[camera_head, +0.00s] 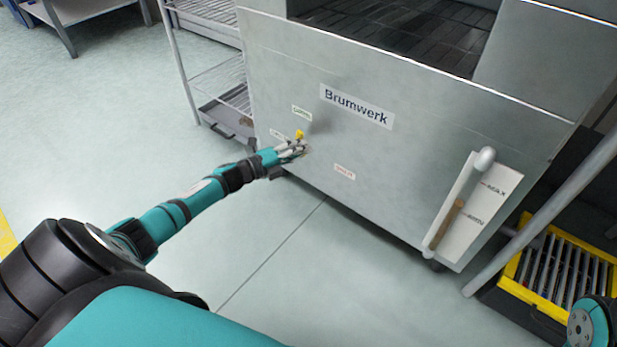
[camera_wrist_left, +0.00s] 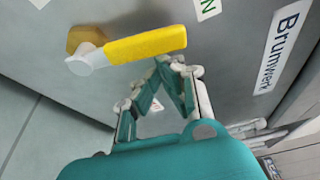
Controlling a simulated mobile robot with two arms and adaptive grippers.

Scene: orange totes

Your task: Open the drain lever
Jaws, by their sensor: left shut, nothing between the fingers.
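The drain lever has a yellow handle (camera_wrist_left: 147,44) on a round grey pivot with a brass-coloured fitting behind it. In the left wrist view the handle points right from the pivot, slightly upward. In the head view the lever (camera_head: 299,134) shows as a small yellow spot low on the tank's front panel. My left gripper (camera_head: 296,150) is at the panel, just below the yellow spot. In the wrist view its fingertips (camera_wrist_left: 174,66) are shut together and empty, close beneath the handle. I cannot tell whether they touch it. My right gripper is not in view.
The grey Brumwerk tank (camera_head: 280,65) has small labels around the lever and a level tube (camera_head: 462,195) at right. A wire rack (camera_head: 215,85) stands left of it. A yellow-edged crate (camera_head: 562,275) is at lower right.

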